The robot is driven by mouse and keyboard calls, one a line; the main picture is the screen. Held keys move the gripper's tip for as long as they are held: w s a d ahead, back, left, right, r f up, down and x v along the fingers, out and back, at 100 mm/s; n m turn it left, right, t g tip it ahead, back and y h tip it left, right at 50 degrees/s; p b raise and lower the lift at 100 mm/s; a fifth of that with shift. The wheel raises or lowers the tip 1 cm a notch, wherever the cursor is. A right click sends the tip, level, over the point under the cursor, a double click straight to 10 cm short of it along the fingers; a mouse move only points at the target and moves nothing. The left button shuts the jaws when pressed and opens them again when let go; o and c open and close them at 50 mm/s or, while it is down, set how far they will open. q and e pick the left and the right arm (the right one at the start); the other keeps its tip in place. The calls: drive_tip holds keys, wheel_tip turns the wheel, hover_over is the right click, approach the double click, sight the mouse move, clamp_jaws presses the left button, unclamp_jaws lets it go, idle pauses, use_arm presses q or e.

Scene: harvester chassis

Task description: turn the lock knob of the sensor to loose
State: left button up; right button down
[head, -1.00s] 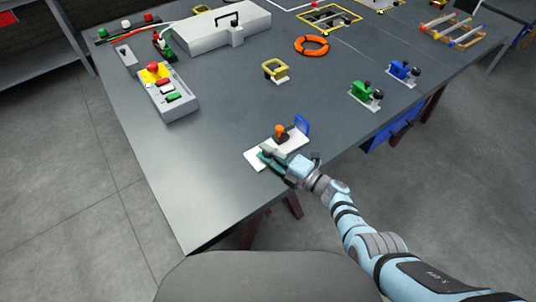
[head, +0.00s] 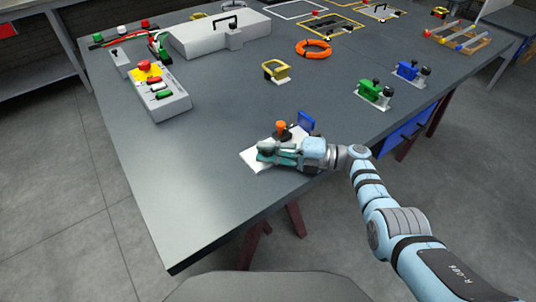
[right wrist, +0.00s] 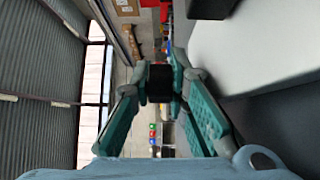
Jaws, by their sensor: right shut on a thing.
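The sensor fixture is a white base plate (head: 253,160) near the table's front edge, with an orange-topped black piece (head: 281,127) and a blue upright part (head: 306,121). My right gripper (head: 265,151) lies low over the plate, pointing left, in front of the orange-topped piece. In the right wrist view its fingers (right wrist: 160,82) are closed on a small black block-like piece (right wrist: 159,92), which looks like the lock knob. The gripper hides that piece in the head view, so its turn position cannot be told. My left gripper is not in view.
A grey control box with a red button (head: 160,92) stands at the left. A yellow bracket (head: 276,71), an orange ring (head: 312,48), and green (head: 374,93) and blue (head: 410,71) fixtures stand farther back. The table left of the plate is clear.

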drive_tip(key=c, duration=1.8)
unclamp_jaws()
drive_tip(key=shift+d, duration=0.1)
drive_tip(key=d, duration=0.4)
drive_tip(key=s+d, duration=0.1)
drive_tip(key=d, duration=0.6)
drive_tip(key=shift+s+d, duration=0.35)
drive_tip(key=shift+d, duration=0.05)
drive_tip(key=shift+a+f, duration=0.1)
